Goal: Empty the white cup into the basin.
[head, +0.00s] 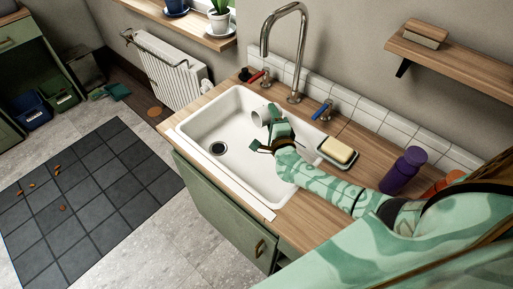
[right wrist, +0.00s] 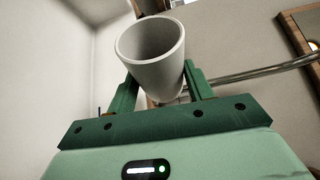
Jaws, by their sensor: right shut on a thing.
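The white cup (head: 262,115) is held over the right part of the white basin (head: 188,131) in the head view. My right gripper (head: 270,128) is shut on it. In the right wrist view the cup (right wrist: 150,60) sits between the two green fingers of my right gripper (right wrist: 158,92), its round mouth showing. The part of the cup's inside that shows looks pale and bare; its bottom is hidden. In the head view the cup looks tilted, with its mouth towards the left. My left gripper is not in view.
A tall faucet (head: 292,50) stands behind the basin, with a red-handled tap (head: 257,77) and a blue-handled tap (head: 322,110). A soap dish (head: 338,160) with yellow soap and a purple bottle (head: 403,170) stand right of the basin. The basin's left part, around the drain, is clear.

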